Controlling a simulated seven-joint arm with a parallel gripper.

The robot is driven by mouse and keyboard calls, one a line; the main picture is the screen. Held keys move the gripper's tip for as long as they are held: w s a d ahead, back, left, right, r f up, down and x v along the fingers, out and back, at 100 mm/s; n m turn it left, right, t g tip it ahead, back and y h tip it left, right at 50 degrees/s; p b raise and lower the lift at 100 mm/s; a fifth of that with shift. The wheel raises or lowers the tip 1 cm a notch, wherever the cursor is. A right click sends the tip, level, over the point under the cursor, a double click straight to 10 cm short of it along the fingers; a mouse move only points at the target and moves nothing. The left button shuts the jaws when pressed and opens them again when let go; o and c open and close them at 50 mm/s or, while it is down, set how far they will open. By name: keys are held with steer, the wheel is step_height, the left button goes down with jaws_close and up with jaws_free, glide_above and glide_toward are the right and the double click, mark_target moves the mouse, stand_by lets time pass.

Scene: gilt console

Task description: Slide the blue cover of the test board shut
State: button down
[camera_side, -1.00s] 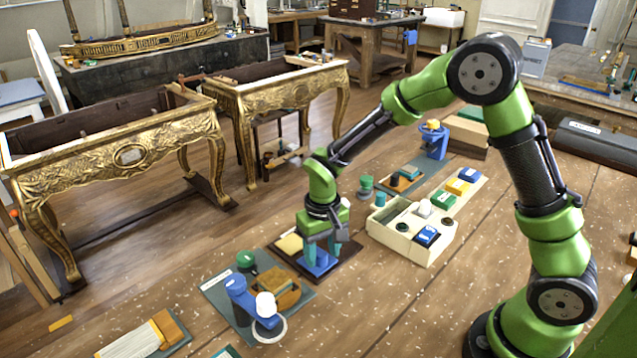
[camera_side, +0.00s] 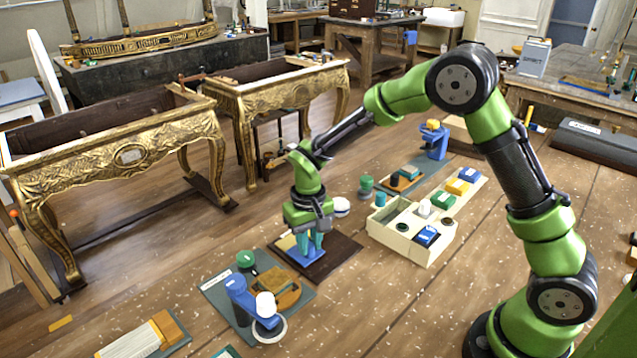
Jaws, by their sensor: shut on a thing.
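The blue cover (camera_side: 307,252) sits on the dark test board (camera_side: 338,256), over its middle to left part. A pale yellow area (camera_side: 286,243) shows just left of the cover, partly behind my gripper. My gripper (camera_side: 316,241) points down at the cover, its teal fingertips shut on the raised part of it. The fingers hide the exact grip.
A cream divided box (camera_side: 405,240) stands to the right of the board with blocks in it. A grey mat (camera_side: 215,292) with a blue stand (camera_side: 240,300) and a white ball (camera_side: 266,304) lies at the front left.

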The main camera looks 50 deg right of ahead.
mark_target(294, 246)
steer(key=w, duration=0.5)
steer(key=shift+w, duration=0.1)
steer(key=c, duration=0.9)
jaws_free()
steer(key=shift+c, duration=0.2)
steer(key=shift+r, duration=0.1)
step_height(294, 246, up, 17)
